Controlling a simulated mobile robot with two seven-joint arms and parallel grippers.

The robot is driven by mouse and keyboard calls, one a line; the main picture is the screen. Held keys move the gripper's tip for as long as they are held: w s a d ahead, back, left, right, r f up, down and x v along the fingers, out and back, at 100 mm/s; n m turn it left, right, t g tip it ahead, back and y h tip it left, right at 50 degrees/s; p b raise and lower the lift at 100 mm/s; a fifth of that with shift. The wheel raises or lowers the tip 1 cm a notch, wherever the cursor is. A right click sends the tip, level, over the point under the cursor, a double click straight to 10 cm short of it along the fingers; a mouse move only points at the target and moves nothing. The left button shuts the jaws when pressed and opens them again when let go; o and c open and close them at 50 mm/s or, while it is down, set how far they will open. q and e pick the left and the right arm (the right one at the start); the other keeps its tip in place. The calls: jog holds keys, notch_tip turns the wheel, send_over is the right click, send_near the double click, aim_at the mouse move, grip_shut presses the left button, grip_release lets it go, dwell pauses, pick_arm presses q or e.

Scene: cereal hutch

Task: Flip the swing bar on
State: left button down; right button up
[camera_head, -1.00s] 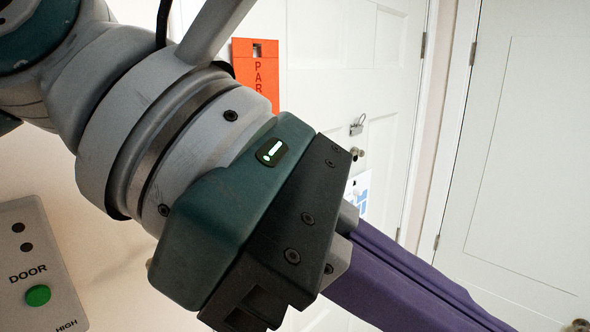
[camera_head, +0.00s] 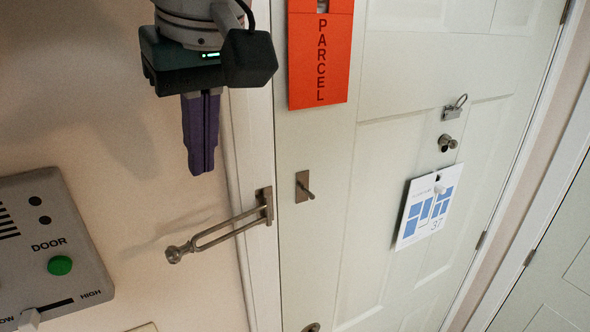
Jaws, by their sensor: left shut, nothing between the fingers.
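The swing bar (camera_head: 228,231) is a metal U-shaped loop with a round knob at its free end. It is hinged on a plate on the white door frame and sticks out to the left, away from the door (camera_head: 400,150). A small metal catch (camera_head: 304,188) with a stud sits on the door, just right of the hinge plate. My left gripper (camera_head: 202,172) hangs from the top with its purple fingers pointing down, shut and empty. It is above the swing bar and apart from it. My right gripper is not in view.
An intercom panel (camera_head: 50,245) with a green button is on the wall at the left. An orange parcel tag (camera_head: 320,55), a white and blue card (camera_head: 427,208) and a small latch with a ring (camera_head: 454,108) are on the door. Another door (camera_head: 550,285) is at lower right.

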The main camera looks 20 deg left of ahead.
aim_at(223, 231)
pick_arm(q)
jog(key=b+x, duration=0.5)
jog(key=x, duration=0.5)
